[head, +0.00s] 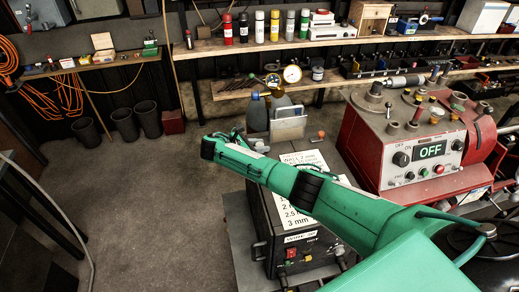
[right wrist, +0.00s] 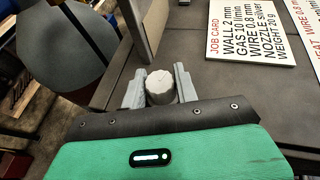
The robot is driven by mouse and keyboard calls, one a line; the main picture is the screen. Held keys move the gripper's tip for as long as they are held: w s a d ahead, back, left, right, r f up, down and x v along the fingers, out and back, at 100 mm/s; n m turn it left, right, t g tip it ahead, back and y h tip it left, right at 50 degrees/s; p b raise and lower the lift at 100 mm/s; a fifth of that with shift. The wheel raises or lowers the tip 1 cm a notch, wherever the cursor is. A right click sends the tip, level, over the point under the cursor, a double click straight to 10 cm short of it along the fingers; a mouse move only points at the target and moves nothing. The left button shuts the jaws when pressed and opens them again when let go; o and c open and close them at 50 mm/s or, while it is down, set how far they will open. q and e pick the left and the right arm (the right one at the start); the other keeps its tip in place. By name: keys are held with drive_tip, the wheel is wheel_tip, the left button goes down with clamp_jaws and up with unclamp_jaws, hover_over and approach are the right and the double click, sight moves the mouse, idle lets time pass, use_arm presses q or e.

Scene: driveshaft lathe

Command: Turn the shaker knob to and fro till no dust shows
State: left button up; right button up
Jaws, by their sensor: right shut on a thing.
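The pale grey round knob (right wrist: 161,87) shows in the middle of the right wrist view. My right gripper (right wrist: 160,92) is shut on it, with one grey finger on each side. In the head view my green right arm reaches in from the lower right, and I cannot make out its fingers or the knob there. I cannot make out any dust in either view. My left gripper is in neither view.
A job card (right wrist: 252,30) lies right of the knob. A black box with a wire label (head: 300,237) stands under my arm. A red machine (head: 372,150) with a display reading OFF stands at the right. The floor (head: 150,215) at the left is open.

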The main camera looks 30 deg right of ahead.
drive_tip(key=m+g+b, duration=0.4)
drive_tip(key=g+b, duration=0.1)
drive_tip(key=shift+w+d+y, duration=0.1)
drive_tip(key=shift+w+y, duration=0.05)
drive_tip(key=shift+y, duration=0.15)
drive_tip(key=m+g+b, duration=0.1)
drive_tip(key=b, duration=0.2)
drive_tip(key=shift+m+g, duration=0.3)
drive_tip(key=shift+m, duration=0.1)
drive_tip(key=shift+r+m+g+y+b, duration=0.2)
drive_tip(key=shift+m+g+y+b, duration=0.1)
drive_tip(key=shift+g+y+b, duration=0.25)
drive_tip(key=o, duration=1)
drive_tip(key=shift+f+t, duration=0.1)
drive_tip(key=shift+t, duration=0.15)
